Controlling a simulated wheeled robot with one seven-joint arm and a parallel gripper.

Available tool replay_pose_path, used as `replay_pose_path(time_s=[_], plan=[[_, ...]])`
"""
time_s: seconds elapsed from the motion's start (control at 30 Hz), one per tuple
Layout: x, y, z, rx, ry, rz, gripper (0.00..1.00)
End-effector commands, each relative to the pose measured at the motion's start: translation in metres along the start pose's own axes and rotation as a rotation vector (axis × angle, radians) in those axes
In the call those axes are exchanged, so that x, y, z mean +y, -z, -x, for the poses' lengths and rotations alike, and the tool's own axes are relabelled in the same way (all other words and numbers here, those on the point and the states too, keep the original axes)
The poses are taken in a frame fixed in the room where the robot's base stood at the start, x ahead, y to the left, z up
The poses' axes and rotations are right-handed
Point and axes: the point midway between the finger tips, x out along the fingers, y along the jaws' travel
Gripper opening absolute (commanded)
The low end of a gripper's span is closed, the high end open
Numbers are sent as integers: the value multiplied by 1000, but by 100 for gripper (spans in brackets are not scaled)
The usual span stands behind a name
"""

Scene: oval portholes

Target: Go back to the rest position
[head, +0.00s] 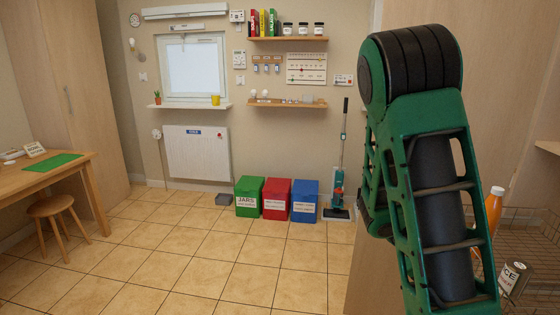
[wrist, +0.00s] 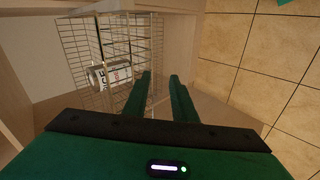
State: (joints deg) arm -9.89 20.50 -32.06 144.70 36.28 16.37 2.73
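My gripper (wrist: 161,82) shows in the wrist view with its two green fingers apart and nothing between them. Wooden panel and part of the wire basket (wrist: 112,30) show beyond the fingertips. A white labelled can (wrist: 112,74) lies in the basket, left of the fingers and apart from them. In the head view my raised green and black arm fills the right side, and the gripper itself is out of that view.
At the right, an orange bottle (head: 493,210) and the can (head: 514,278) are by the wire basket (head: 535,222), partly behind my arm. Green (head: 249,190), red (head: 276,194) and blue (head: 304,196) bins stand at the wall. A stool (head: 56,208) is left; the tiled floor between is clear.

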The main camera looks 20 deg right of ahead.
Motion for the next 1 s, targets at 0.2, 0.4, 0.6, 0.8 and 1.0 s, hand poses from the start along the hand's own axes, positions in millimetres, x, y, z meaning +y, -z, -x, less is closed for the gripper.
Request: replay_pose_path(time_s=[0.2,0.4,0.6,0.8,1.0], plan=[[-16,-33,31,-93,228,-55,24],[-24,-59,71,-145,416,-65,24],[-22,-86,116,-164,582,-51,24],[-14,-117,158,-156,711,-11,24],[-6,-140,185,-140,776,27,24]])
